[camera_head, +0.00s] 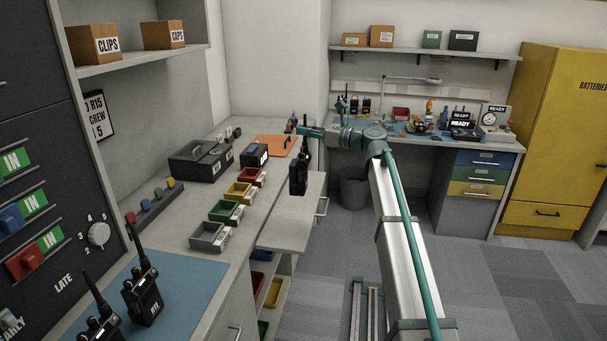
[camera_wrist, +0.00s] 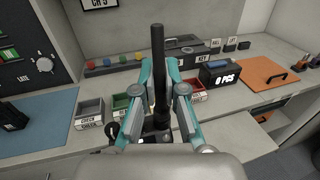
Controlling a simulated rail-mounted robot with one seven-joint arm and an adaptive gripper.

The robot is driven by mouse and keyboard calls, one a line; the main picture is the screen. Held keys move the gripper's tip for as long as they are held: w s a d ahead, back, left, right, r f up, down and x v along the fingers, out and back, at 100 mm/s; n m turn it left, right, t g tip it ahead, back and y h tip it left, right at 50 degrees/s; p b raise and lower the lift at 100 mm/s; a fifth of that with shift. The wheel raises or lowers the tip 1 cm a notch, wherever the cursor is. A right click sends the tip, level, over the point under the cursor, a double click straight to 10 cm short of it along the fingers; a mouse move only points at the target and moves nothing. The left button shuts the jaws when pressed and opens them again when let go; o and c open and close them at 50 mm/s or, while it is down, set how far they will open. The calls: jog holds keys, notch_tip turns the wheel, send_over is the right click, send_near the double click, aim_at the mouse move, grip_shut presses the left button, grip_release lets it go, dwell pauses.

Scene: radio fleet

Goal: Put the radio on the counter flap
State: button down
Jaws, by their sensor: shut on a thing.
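A black handheld radio (camera_head: 298,177) hangs upright below my gripper (camera_head: 297,130), its antenna pointing up. In the wrist view my gripper (camera_wrist: 160,75) has its two teal fingers closed around the radio, with the black antenna (camera_wrist: 158,60) standing up between them. The light grey counter flap (camera_head: 290,222) juts out from the right side of the counter. The radio's lower end appears over the flap's far part; I cannot tell whether it touches the flap. The wrist partly hides the radio's body.
Grey, green, yellow and red bins (camera_head: 210,236) line the counter left of the flap. A dark box (camera_head: 254,155) and an orange mat (camera_head: 273,145) lie farther back. Two more radios stand on a blue mat (camera_head: 190,285) at front left. The flap's near part is clear.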

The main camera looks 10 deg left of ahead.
jog(key=w+a+f+p, duration=0.2)
jog(key=w+f+p, duration=0.2)
jog(key=w+f, duration=0.8)
jog(key=shift+w+a+f, duration=0.15)
jog(key=shift+w+a, duration=0.15)
jog(key=shift+f, duration=0.15)
jog(key=c, duration=1.2)
grip_release()
jog(key=shift+c, duration=0.2)
jog(key=b+v, duration=0.2)
jog(key=v, duration=1)
jog(key=shift+b, duration=0.35)
